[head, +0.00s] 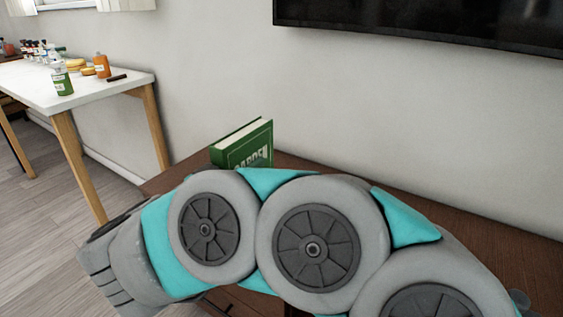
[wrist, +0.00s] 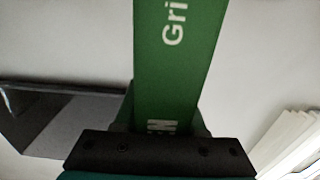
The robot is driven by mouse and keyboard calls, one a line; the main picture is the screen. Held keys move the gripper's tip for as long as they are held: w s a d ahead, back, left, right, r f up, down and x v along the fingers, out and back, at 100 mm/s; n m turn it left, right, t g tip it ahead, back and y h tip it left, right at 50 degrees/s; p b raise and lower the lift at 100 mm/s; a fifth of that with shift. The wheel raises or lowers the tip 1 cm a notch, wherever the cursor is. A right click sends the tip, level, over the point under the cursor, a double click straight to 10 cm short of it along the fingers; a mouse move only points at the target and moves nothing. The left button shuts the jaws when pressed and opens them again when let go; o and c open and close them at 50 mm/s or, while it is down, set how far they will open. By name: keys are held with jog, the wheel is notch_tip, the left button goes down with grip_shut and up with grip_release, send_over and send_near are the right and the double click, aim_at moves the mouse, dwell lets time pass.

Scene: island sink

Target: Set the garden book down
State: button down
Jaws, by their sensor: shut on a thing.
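The garden book (head: 250,146) is green with a white title. In the head view it stands upright at the left end of a dark brown wooden cabinet (head: 480,222), behind my arm. My arm hides its lower part, so I cannot tell whether it touches the cabinet top. In the wrist view the book (wrist: 180,60) rises as a green band with white letters from between the jaws of my gripper (wrist: 160,138). My gripper is shut on the book. The fingertips are hidden in the head view.
A white table (head: 75,88) with wooden legs stands at the left, holding a green-labelled bottle (head: 62,80), an orange bottle (head: 101,66) and several small bottles. A dark screen (head: 430,22) hangs on the wall above the cabinet. The visible cabinet top at the right looks mostly clear.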

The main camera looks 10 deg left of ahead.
jog(key=w+a+f, duration=0.2)
jog(key=w+a, duration=0.2)
jog(key=w, duration=0.3)
jog(key=w+a+f+p, duration=0.1)
jog(key=w+a+f, duration=0.2)
jog(key=w, duration=0.4)
jog(key=shift+a, duration=0.35)
jog(key=shift+f, duration=0.1)
jog(key=shift+c, duration=2.4)
grip_release()
jog(key=v, duration=1.2)
jog(key=shift+s, duration=0.1)
